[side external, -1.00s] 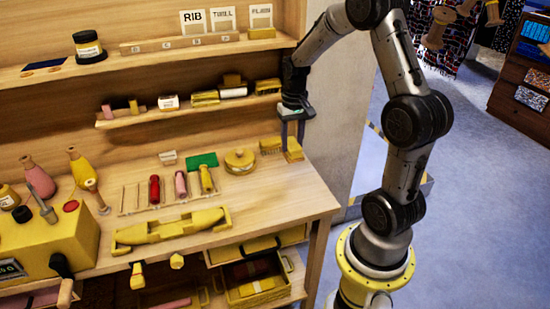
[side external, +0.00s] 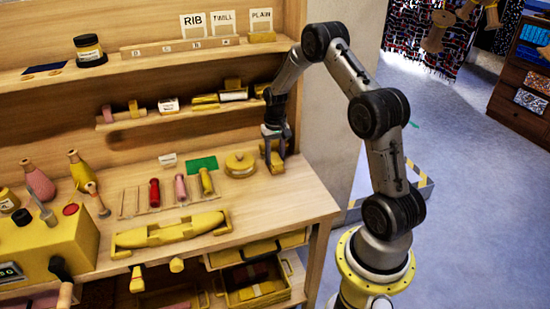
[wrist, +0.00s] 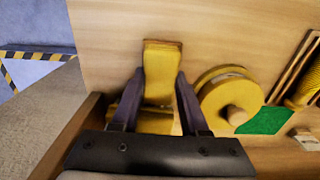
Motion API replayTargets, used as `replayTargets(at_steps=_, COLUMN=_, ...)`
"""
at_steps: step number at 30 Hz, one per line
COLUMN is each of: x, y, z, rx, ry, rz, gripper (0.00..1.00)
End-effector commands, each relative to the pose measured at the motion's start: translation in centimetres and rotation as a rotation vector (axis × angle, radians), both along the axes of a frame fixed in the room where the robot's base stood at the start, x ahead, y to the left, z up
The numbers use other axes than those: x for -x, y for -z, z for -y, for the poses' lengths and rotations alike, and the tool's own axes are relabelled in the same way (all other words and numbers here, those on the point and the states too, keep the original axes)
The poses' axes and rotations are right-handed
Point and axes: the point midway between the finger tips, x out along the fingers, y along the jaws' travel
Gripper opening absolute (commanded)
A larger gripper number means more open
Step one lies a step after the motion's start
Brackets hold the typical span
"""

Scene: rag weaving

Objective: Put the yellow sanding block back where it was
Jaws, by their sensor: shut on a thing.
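The yellow sanding block (side external: 277,166) is between the fingers of my gripper (side external: 274,150), low over the right end of the bench top. In the wrist view the block (wrist: 162,72) sits between the two dark fingertips of my gripper (wrist: 160,82), which are shut on it, and it extends beyond them. I cannot tell if its underside touches the bench. A second yellow piece (wrist: 155,124) lies closer to the back wall, partly hidden by my gripper.
A round yellow disc with a knob (side external: 240,165) stands just left of my gripper; a green patch (side external: 202,164) and bobbins (side external: 180,187) lie farther left. A shelf (side external: 195,106) with yellow items hangs above. The bench (side external: 290,200) is clear toward its front right.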

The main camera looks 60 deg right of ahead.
Motion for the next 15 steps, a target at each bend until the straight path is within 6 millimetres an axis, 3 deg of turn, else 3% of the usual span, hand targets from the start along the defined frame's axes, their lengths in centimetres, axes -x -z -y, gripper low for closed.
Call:
replayTargets(at_steps=13, x=-0.02, y=0.86, z=0.02, rx=0.001, ry=0.0, rz=0.001, gripper=0.0)
replayTargets(at_steps=14, x=-0.02, y=0.83, z=0.02, rx=0.001, ry=0.0, rz=0.001, gripper=0.49)
replayTargets(at_steps=15, x=-0.02, y=0.82, z=0.02, rx=0.001, ry=0.0, rz=0.001, gripper=0.57)
